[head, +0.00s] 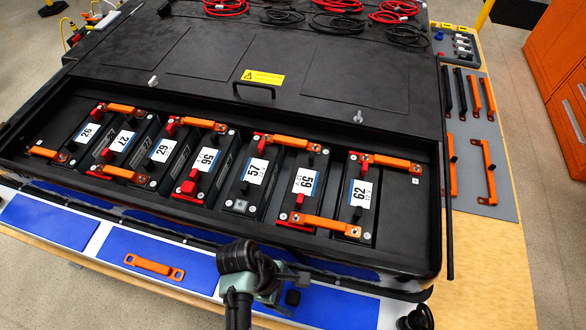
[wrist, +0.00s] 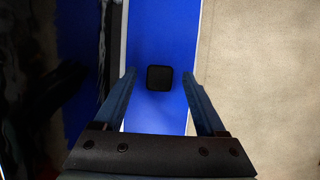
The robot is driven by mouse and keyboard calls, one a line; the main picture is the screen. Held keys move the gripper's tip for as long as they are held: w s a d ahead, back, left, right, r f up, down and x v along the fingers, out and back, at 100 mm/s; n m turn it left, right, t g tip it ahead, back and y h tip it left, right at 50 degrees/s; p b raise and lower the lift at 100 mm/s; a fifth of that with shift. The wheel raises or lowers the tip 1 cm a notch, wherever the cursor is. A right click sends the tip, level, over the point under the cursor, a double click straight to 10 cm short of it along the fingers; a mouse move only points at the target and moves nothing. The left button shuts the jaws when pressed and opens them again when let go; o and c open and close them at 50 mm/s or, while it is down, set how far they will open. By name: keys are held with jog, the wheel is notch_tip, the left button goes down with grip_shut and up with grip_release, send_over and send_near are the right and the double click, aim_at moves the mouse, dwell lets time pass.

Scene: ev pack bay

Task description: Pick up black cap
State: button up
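The black cap (wrist: 160,78) is a small dark square with rounded corners, lying on a blue mat (wrist: 178,30) in the wrist view. In the head view the black cap (head: 292,297) sits on the blue mat near the front edge of the pack. My gripper (wrist: 158,80) is open, with its two fingers spread to either side and nothing held. The cap lies between the finger lines, near the fingertips. In the head view my gripper (head: 290,288) is just beside and above the cap; its gap to the mat cannot be told.
The dark battery pack (head: 432,200) with numbered modules stands just behind the mat, its rim close to my gripper. An orange busbar (head: 154,266) lies on another blue mat to the left. A grey mat (head: 505,190) with bars lies at the right.

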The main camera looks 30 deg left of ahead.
grip_shut()
jog(key=shift+r, duration=0.15)
